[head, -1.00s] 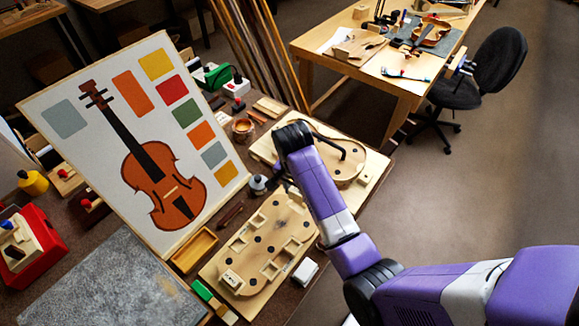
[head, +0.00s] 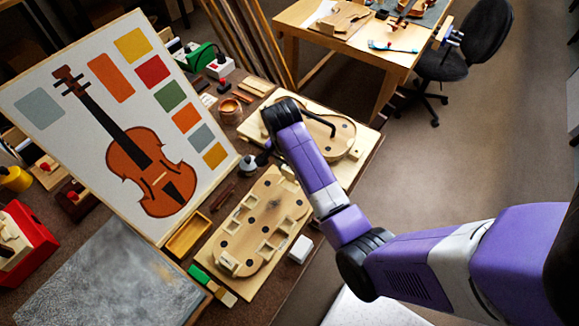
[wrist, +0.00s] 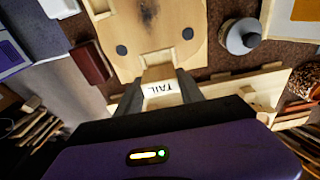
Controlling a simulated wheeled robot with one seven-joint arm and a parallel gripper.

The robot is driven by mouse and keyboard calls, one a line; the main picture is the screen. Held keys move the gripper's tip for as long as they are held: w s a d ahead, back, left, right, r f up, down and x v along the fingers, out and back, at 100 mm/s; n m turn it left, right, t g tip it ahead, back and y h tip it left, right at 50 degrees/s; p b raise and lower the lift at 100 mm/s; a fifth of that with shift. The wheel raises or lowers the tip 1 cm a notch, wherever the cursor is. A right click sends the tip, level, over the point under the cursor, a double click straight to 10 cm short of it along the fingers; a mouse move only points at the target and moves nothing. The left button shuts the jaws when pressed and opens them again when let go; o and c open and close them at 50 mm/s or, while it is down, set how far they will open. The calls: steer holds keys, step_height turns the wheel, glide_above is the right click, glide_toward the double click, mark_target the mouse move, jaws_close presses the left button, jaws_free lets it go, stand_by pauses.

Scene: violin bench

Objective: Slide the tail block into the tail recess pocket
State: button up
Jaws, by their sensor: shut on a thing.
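My gripper (wrist: 160,80) is shut on the tail block (wrist: 158,90), a pale wooden block whose "TAIL" label reads upside down in the wrist view. The block is at the near end of the violin-shaped mould (wrist: 158,20), in line with a notch-like recess (wrist: 158,58) in its edge. I cannot tell whether the block has entered it. In the head view the mould (head: 262,222) lies flat on a board, with several pockets along its outline. My arm hides the gripper and block there, above the mould's far end.
A violin chart (head: 130,120) stands left of the mould. A wooden tray (head: 189,233) and a small white box (head: 300,249) flank the mould. A second board with a violin body (head: 345,138) lies beyond my arm. A grey-white bottle (wrist: 240,36) stands beside the mould.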

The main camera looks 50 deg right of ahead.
mark_target(290, 175)
steer(key=shift+f+b, duration=0.8)
steer(key=shift+f, duration=0.95)
steer(key=shift+p, duration=0.95)
stand_by(0.4)
steer(key=shift+f+b, duration=0.75)
steer(key=shift+f, duration=0.4)
steer(key=o, duration=1.4)
steer(key=shift+a+r+b, duration=0.1)
steer(key=shift+a+r, duration=0.05)
steer(key=shift+r, duration=1.15)
steer(key=shift+a+r+b, duration=0.15)
steer(key=shift+a+r, duration=0.05)
steer(key=shift+r, duration=1.05)
steer(key=shift+a+r+b, duration=0.1)
steer(key=shift+a+r, duration=0.05)
steer(key=shift+r, duration=1.15)
